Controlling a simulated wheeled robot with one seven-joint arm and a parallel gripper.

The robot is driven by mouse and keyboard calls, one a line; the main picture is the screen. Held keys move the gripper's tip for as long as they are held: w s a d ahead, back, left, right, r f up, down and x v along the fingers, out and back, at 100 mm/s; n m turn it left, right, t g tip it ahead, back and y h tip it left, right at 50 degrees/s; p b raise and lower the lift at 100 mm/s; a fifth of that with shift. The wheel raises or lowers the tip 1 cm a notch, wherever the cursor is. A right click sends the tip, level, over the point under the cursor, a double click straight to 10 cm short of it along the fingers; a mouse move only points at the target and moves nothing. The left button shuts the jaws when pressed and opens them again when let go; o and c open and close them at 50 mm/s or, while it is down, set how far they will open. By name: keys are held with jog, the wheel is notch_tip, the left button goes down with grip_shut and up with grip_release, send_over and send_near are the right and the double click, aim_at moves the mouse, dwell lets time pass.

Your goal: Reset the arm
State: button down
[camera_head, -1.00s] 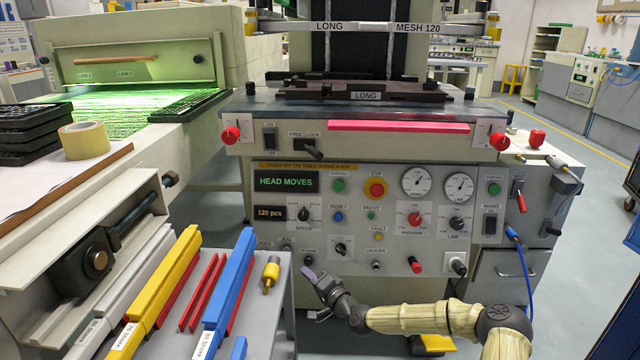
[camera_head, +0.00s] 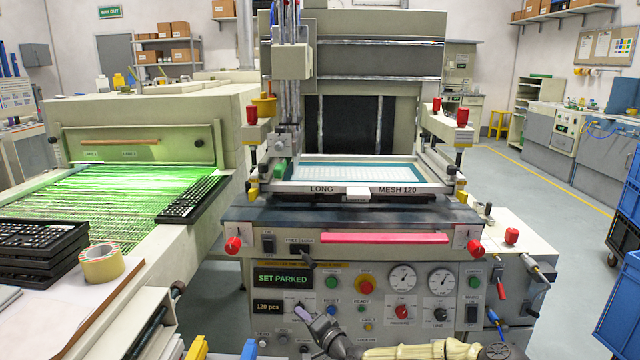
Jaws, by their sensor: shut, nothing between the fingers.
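My arm (camera_head: 430,352) comes in from the bottom right, low in front of the printing machine's control panel (camera_head: 295,338). My gripper (camera_head: 303,315) is at its left end, pointing up and left. It is shut and empty. In the picture its tip overlaps the panel near the speed knob; I cannot tell whether it touches. The panel's display (camera_head: 283,279) reads "SET PARKED". Much of my arm is below the picture's edge.
The screen frame (camera_head: 408,190) labelled "LONG MESH 120" lies level above the machine table. A green-lit conveyor (camera_head: 110,205) with black trays (camera_head: 38,240) and a tape roll (camera_head: 101,264) is at left. Open floor (camera_head: 548,230) lies at right.

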notch_tip(320, 180, up, 12)
jog(key=p, duration=1)
jog(key=shift+f, duration=0.15)
